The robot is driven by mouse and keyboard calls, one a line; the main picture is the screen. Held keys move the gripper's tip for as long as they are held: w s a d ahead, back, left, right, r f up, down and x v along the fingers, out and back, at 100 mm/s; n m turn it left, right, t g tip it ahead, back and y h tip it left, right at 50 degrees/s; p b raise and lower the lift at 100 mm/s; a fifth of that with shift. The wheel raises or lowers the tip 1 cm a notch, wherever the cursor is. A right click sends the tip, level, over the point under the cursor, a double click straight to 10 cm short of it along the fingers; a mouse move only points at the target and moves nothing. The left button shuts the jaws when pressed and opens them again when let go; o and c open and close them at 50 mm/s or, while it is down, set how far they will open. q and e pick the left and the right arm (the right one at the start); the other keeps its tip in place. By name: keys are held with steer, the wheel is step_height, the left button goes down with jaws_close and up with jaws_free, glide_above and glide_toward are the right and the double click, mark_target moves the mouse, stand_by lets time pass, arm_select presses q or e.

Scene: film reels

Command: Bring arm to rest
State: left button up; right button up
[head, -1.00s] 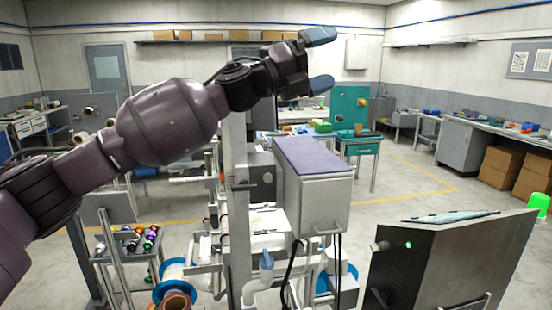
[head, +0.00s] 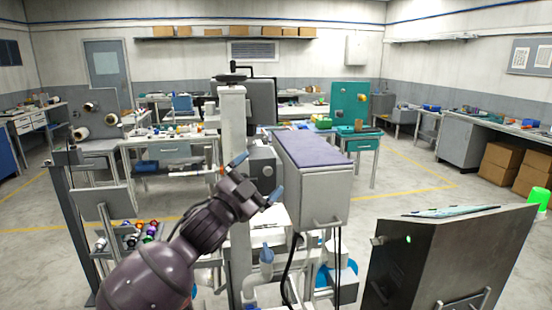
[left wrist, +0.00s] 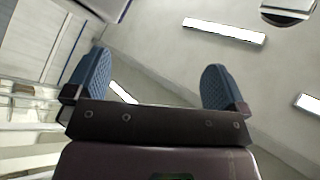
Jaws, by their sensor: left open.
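My left gripper (head: 257,178) is open and empty, with its two blue fingertips apart. In the head view its arm (head: 165,275) comes up from the bottom left and ends in front of the machine's grey post (head: 233,125). In the left wrist view the two blue fingers (left wrist: 156,85) stand wide apart with only ceiling and wall behind them. My right gripper does not show.
A grey box with a purple top (head: 312,150) stands just right of my left gripper. A dark control panel (head: 450,255) is at the lower right. A rack of coloured spools (head: 140,235) stands at the left. Open floor (head: 400,190) lies beyond.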

arm_select(q)
steer(key=s+a+f+n+y, duration=0.5)
steer(key=s+a+f+n, duration=0.15)
steer(key=f, duration=0.55)
steer(key=s+a+f+n+y, duration=0.45)
steer(key=a+f, duration=0.35)
steer(key=f, duration=0.5)
steer(key=s+a+f+n+g+y, duration=0.2)
steer(key=s+a+f+g, duration=0.1)
steer(key=s+f, duration=0.7)
steer(key=s+a+f+n+g+y+b, duration=0.1)
steer(key=s+a+f+n+g+y, duration=0.1)
steer(key=s+a+f, duration=0.4)
steer(key=s+f, duration=0.3)
steer(key=s, duration=0.4)
steer(key=shift+s+f+g, duration=0.2)
steer(key=shift+f+g, duration=0.2)
steer(key=shift+a, duration=0.1)
